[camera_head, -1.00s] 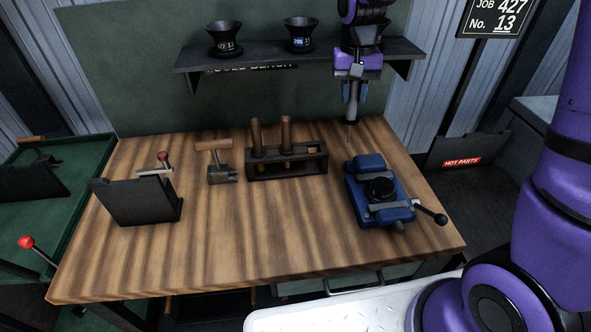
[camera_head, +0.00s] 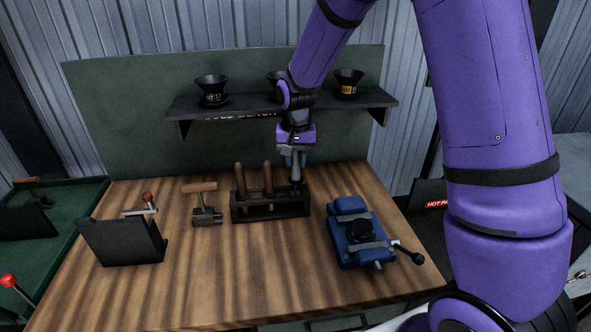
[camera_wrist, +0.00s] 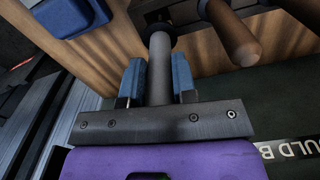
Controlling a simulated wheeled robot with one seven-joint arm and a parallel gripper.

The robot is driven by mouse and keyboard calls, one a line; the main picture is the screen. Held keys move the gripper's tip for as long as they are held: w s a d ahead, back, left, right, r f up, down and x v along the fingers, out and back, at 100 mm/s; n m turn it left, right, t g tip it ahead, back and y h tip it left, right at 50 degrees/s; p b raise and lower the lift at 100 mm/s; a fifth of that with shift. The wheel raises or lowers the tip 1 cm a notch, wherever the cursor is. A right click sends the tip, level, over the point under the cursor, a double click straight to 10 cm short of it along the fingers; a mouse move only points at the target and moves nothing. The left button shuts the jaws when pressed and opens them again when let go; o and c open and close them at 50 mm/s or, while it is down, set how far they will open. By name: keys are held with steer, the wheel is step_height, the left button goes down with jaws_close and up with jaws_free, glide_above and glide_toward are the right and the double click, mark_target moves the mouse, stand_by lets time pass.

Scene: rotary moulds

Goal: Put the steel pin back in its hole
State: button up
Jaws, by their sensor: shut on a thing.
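The grey steel pin (camera_head: 296,175) stands roughly upright at the right end of the dark rack (camera_head: 270,211) on the bench. In the wrist view the pin (camera_wrist: 160,60) is a grey cylinder with a dark collar at its far end. My gripper (camera_head: 295,160) is shut on it, with a blue finger on each side in the wrist view (camera_wrist: 157,75). The rack also holds two tools with wooden handles (camera_head: 267,177) to the left of the pin. The pin's tip and its hole are hidden, so I cannot tell whether the tip is inside.
A blue vise (camera_head: 349,242) with a black handle stands to the right. A wooden-handled tool (camera_head: 203,203) and a black holder (camera_head: 122,242) are to the left. The shelf (camera_head: 225,106) with black cups is behind my gripper. The bench front is clear.

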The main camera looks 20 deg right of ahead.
mark_target(296, 179)
steer(key=shift+f, duration=1.95)
steer(key=o, duration=0.9)
steer(key=shift+r, duration=0.1)
